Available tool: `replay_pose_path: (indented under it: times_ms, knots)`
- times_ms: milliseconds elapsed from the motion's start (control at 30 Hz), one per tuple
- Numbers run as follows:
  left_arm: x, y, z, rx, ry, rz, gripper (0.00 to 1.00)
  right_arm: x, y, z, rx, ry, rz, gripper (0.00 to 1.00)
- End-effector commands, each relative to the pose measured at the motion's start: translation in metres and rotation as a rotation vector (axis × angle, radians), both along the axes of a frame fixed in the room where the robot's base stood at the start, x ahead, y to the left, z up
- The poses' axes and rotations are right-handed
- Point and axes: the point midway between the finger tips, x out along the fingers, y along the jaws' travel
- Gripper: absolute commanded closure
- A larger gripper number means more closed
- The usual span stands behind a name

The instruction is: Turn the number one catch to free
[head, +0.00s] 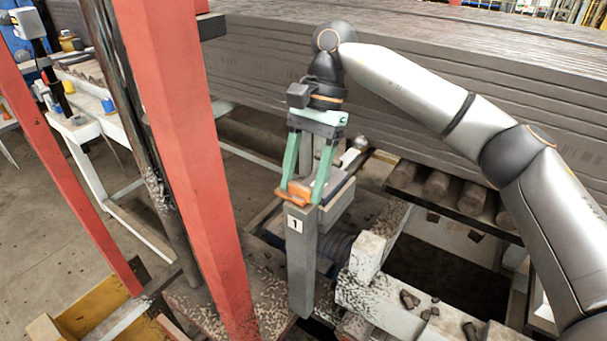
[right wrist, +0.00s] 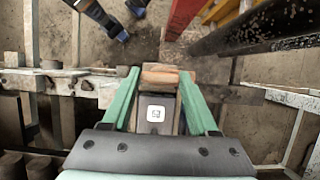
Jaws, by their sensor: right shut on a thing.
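The number one catch shows as a worn orange piece (head: 293,196) on top of a grey post (head: 301,262) with a white "1" label (head: 295,224). My right gripper (head: 300,192) reaches down from above with its green fingers on either side of the catch, shut on it. In the right wrist view, the orange-brown catch (right wrist: 160,76) lies crosswise between the fingertips (right wrist: 157,80), with a small white label (right wrist: 156,114) below it. The catch's underside is hidden. My left gripper is not in view.
A red upright (head: 185,150) stands close to the left of the post. A long stack of grey boards (head: 480,75) fills the back. White speckled beams (head: 375,290) lie to the right over a dark gap. A workbench (head: 85,115) stands at the far left.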

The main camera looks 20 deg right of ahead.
Motion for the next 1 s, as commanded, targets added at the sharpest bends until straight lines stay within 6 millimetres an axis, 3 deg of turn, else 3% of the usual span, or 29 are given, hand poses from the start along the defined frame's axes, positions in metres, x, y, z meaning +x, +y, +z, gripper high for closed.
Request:
replay_pose_path:
  times_ms: [467,500,733,1000]
  knots:
    - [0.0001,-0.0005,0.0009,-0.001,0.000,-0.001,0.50,-0.0002,0.0006,0.0005,0.001,-0.003,0.016,0.96]
    - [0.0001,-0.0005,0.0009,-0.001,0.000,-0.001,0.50,-0.0002,0.0006,0.0005,0.000,-0.002,0.015,0.36]
    - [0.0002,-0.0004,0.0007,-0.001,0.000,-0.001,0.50,-0.0001,0.0005,0.0003,0.000,-0.002,0.014,0.10]
    - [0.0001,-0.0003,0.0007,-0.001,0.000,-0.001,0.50,0.0004,-0.0002,0.0015,0.000,-0.001,0.012,0.10]
